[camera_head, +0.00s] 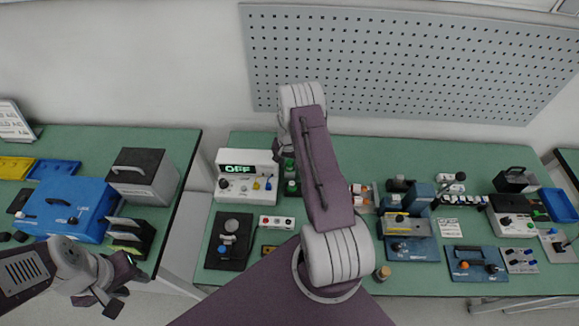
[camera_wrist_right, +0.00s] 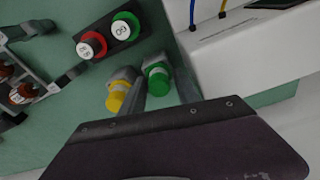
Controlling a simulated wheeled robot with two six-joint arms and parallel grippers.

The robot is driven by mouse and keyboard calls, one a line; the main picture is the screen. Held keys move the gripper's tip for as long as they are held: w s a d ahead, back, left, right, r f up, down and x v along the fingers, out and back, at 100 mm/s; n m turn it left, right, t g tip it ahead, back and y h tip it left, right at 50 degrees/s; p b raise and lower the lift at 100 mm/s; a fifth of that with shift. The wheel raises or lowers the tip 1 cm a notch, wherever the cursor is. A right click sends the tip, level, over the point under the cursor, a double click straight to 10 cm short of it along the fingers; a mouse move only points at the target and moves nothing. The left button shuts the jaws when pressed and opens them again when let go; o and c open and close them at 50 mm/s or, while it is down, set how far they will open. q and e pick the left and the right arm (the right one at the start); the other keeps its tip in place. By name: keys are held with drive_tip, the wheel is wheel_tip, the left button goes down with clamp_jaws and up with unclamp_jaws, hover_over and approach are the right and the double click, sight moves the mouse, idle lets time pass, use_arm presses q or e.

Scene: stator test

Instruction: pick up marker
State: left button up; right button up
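No item can be clearly made out as the marker. In the right wrist view, a yellow-capped piece (camera_wrist_right: 117,97) and a green-capped piece (camera_wrist_right: 158,78) sit close together beside grey parts. Red (camera_wrist_right: 92,45) and green (camera_wrist_right: 125,26) round labelled caps stand in a dark holder just beyond. My right gripper (camera_wrist_right: 150,92) is close to the yellow and green pieces. Its fingers are hard to tell from the grey parts, and its grip is unclear. In the head view my right arm hides most of this spot. My left gripper (camera_head: 114,294) is open and empty at the lower left.
A white device showing OFF (camera_head: 247,170) stands left of my right arm. A blue toolbox (camera_head: 65,207) and grey case (camera_head: 143,176) are on the left table. Blue-based devices (camera_head: 411,248) and small parts crowd the right side. A pegboard (camera_head: 400,60) hangs behind.

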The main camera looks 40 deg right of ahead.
drive_tip(key=shift+s+r, duration=0.1)
clamp_jaws()
